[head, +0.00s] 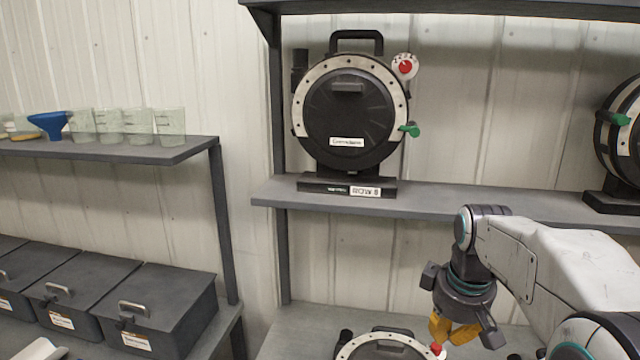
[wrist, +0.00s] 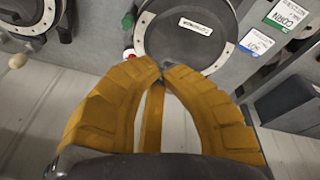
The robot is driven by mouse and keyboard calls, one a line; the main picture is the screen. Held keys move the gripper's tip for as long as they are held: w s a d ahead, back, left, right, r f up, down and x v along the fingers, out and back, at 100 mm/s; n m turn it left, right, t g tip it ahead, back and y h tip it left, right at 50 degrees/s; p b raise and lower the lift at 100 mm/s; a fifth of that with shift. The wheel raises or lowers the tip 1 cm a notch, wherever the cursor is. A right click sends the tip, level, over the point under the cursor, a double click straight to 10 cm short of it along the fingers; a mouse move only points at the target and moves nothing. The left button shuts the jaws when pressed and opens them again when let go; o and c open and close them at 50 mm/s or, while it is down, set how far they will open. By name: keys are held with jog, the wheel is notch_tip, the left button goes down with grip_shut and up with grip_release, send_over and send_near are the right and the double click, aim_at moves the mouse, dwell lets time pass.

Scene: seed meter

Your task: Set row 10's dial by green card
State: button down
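My gripper (head: 455,332) has yellow fingers and points down at the lower right of the head view. In the wrist view its fingertips (wrist: 161,66) come together with nothing visible between them. A round black seed meter (wrist: 188,30) with a pale rim lies beyond the fingertips; its top also shows at the bottom of the head view (head: 385,345). Its row number is not visible. A red-tipped knob (wrist: 128,53) is left of the fingertips, apparently apart from them. A card with a green band reading CORN (wrist: 289,14) is at the upper right.
A meter (head: 348,118) labelled apparently ROW 8, with a green lever (head: 409,130), stands on the upper shelf (head: 470,196). Another meter (head: 625,130) is cut off at right. A blue-banded card (wrist: 257,41) sits beside the lower meter. Lidded bins (head: 155,300) are at left.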

jog(key=s+a+m+t+b, duration=0.1)
jog(key=s+a+m, duration=0.2)
jog(key=s, duration=1)
jog(key=n+g+p, duration=0.3)
jog(key=n+g, duration=0.1)
jog(key=n, duration=0.4)
send_over(445, 359)
notch_tip(445, 359, down, 15)
jog(key=shift+w+f, duration=0.1)
jog(key=shift+f, duration=0.4)
notch_tip(445, 359, down, 4)
jog(key=b, duration=0.4)
jog(key=shift+b, duration=0.3)
jog(key=shift+f+b, duration=0.35)
jog(key=shift+f, duration=0.9)
